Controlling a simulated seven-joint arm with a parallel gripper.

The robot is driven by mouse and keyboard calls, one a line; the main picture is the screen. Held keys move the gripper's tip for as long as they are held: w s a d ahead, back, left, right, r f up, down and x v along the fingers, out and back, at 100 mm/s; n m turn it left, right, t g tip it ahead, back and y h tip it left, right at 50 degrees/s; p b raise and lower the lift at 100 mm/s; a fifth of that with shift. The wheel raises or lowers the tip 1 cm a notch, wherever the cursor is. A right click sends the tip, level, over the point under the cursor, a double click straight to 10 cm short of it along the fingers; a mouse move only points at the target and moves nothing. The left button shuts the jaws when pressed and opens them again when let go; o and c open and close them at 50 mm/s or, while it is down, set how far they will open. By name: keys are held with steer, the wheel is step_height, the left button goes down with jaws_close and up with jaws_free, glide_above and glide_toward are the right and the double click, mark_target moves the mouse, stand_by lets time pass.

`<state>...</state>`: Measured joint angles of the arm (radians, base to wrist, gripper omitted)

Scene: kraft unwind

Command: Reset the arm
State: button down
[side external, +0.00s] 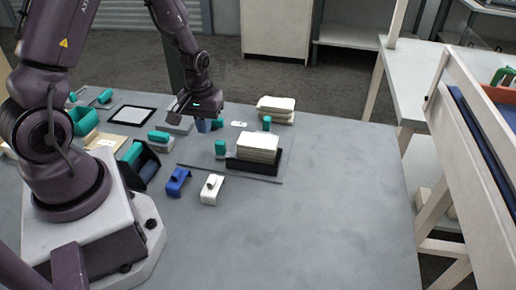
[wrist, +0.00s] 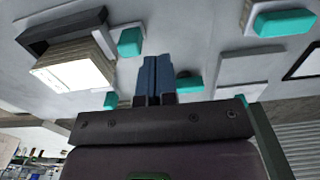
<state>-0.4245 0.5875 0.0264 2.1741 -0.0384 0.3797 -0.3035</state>
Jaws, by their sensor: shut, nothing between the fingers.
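My gripper (side external: 203,125) points down above the middle of the grey table in the side view, its dark wrist over the area left of the paper stack. In the wrist view its blue-grey fingers (wrist: 156,75) are together with nothing between them. A black tray (side external: 240,165) holding a stack of cream paper (side external: 259,146) is to the right of my gripper in the side view; the paper (wrist: 75,75) also shows at the left of the wrist view. A teal block (side external: 220,147) stands beside the tray.
A blue holder (side external: 177,182) and a white holder (side external: 211,189) sit in front. Another paper stack (side external: 276,105) lies behind. Teal items and a black-framed white panel (side external: 131,115) are at left. The table's right part (side external: 340,190) is clear. A sloped rack (side external: 480,130) stands at far right.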

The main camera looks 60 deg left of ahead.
steer(key=shift+r, duration=0.3)
steer(key=s+d+r+m+t, duration=0.2)
steer(key=s+d+r+m, duration=0.1)
steer(key=r, duration=0.5)
steer(key=s+d+r+m+t, duration=0.1)
steer(key=s+d+r+m, duration=0.2)
steer(key=d+r, duration=0.3)
steer(key=s+d+r+m+t, duration=0.2)
steer(key=d+r, duration=0.3)
steer(key=r, duration=0.7)
steer(key=shift+s+m+t, duration=0.3)
steer(key=shift+s+m, duration=0.2)
steer(key=shift+s, duration=0.4)
